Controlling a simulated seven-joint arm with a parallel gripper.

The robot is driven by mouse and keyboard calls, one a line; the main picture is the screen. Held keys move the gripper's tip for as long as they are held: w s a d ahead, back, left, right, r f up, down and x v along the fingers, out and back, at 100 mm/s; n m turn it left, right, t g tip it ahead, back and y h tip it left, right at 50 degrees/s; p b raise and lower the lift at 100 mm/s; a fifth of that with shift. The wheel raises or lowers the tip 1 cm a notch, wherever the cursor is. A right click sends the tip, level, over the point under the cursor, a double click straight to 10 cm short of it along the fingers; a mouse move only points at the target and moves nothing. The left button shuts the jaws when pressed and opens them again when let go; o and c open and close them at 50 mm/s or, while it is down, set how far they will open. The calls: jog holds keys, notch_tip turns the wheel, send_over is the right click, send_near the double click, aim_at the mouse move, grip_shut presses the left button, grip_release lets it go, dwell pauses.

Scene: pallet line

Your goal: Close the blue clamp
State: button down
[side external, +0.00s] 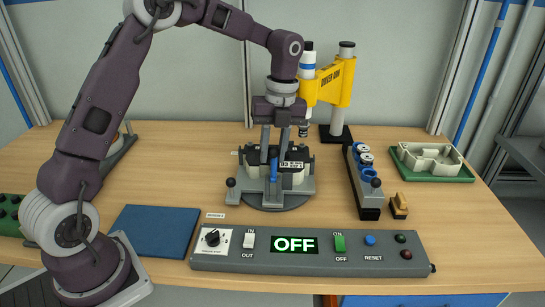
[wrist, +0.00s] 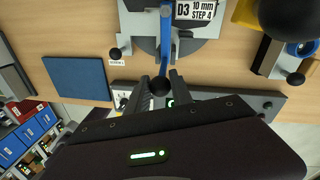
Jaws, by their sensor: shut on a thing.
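The blue clamp (side external: 273,170) stands on the front of a grey fixture (side external: 250,200) with a round base. Its blue lever (wrist: 166,46) also shows in the wrist view and ends in a black ball knob (wrist: 160,86). My gripper (side external: 274,151) points down over the fixture, with its fingers at the top of the blue lever. In the wrist view my gripper (wrist: 162,84) is shut on the black knob, one finger on each side. The fingers partly hide the lever's top in the side view.
A control panel (side external: 220,260) with an OFF display lies in front of the fixture. A yellow drill stand (side external: 330,82) stands close behind. A dark rack with blue parts (side external: 369,195) is at right, and a blue mat (side external: 155,232) at left.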

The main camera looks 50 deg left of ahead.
jog(key=shift+w+a+g+h, duration=0.25)
jog(key=shift+w+g+h, duration=0.05)
dwell(0.5)
jog(key=c, duration=1.1)
grip_release()
jog(key=shift+c, duration=0.2)
notch_tip(320, 180, up, 7)
jog(key=w, duration=0.1)
jog(key=shift+w, duration=0.15)
jog(key=shift+a, duration=0.1)
